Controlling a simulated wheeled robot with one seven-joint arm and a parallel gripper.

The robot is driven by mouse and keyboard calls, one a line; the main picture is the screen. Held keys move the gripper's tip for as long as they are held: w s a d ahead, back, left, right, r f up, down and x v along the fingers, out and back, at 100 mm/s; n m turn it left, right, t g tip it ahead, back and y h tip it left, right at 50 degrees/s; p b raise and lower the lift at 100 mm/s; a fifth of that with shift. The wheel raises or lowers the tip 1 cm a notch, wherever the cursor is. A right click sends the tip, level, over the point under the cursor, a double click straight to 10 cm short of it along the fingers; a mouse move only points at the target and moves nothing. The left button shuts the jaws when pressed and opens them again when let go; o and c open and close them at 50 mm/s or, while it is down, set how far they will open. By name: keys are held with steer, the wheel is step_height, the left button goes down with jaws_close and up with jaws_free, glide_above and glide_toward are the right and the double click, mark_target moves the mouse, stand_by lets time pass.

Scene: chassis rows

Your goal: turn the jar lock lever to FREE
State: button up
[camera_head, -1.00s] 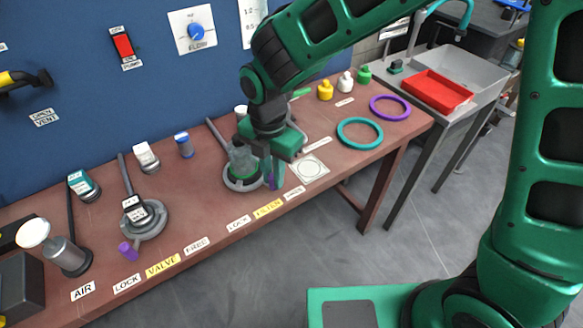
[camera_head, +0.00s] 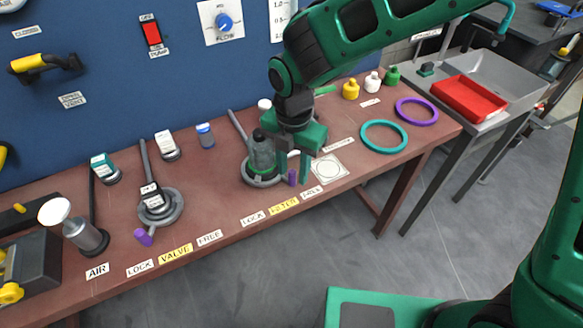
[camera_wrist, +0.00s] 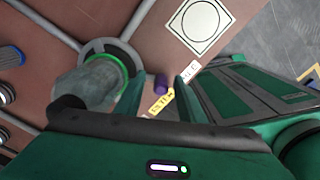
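In the wrist view the purple tip (camera_wrist: 162,84) shows between the fingers of my gripper (camera_wrist: 160,90), with gaps on both sides. In the head view my gripper (camera_head: 293,166) is open, fingers pointing down beside the jar. The lever's arm is mostly hidden.
Left along the bench is the valve (camera_head: 160,207), with its own purple-tipped lever (camera_head: 143,237). A square white pad (camera_head: 329,168) lies right of my gripper. Teal (camera_head: 384,136) and purple (camera_head: 417,111) rings lie farther right. A pipe meets the jar's collar from behind.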

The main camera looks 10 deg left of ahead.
mark_target(294, 169)
steer(key=shift+s, duration=0.1)
step_height(294, 169, up, 11)
steer(key=shift+f, duration=0.15)
stand_by(0.5)
steer(key=shift+d, duration=0.1)
steer(key=w+d+r+m, duration=0.1)
steer(key=d+m, duration=0.7)
steer(key=d, duration=0.6)
steer(key=w+d+r+m, duration=0.2)
steer(key=d+m, duration=0.6)
steer(key=d, duration=0.6)
steer(key=s+d+f+m, duration=0.2)
steer(key=s+d+m, duration=1.6)
steer(key=m, duration=0.3)
steer(key=shift+s+d+f+m, duration=0.3)
steer(key=shift+s+d+m, duration=0.1)
steer(key=shift+d, duration=0.45)
steer(key=shift+w, duration=0.15)
